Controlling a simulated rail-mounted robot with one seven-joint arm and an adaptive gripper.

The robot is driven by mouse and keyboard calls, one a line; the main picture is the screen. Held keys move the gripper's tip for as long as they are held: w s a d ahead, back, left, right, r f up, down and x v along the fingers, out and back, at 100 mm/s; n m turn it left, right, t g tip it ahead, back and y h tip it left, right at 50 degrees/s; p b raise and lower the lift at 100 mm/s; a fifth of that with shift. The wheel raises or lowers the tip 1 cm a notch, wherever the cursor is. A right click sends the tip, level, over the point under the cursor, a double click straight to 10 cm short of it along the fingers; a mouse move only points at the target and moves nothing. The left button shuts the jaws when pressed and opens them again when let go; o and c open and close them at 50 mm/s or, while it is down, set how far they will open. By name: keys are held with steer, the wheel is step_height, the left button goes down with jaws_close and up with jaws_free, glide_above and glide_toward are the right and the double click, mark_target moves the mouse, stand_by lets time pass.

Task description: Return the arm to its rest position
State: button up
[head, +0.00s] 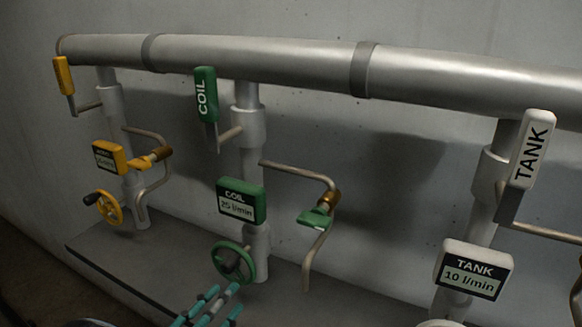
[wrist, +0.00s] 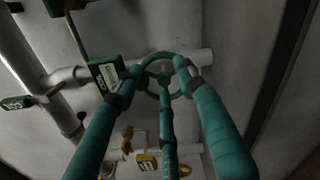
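My gripper (head: 222,298) shows at the bottom of the head view, with teal fingers pointing up toward the green handwheel (head: 232,262) of the coil line. In the wrist view, the fingers of my gripper (wrist: 160,76) stand apart, and nothing is visibly held between them. The green handwheel (wrist: 163,76) lies ahead at the fingertips and is partly covered by them. I cannot tell whether the fingertips touch its rim. Most of my arm is out of view.
A thick grey pipe (head: 270,62) runs across the wall. The green COIL lever (head: 205,94), yellow lever (head: 63,75) and white TANK lever (head: 530,148) stick out, as do the COIL display (head: 241,201), TANK display (head: 473,270) and yellow handwheel (head: 105,207). A grey ledge (head: 180,258) lies below.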

mark_target(248, 273)
steer(key=x, duration=0.5)
steer(key=shift+w+d, duration=0.1)
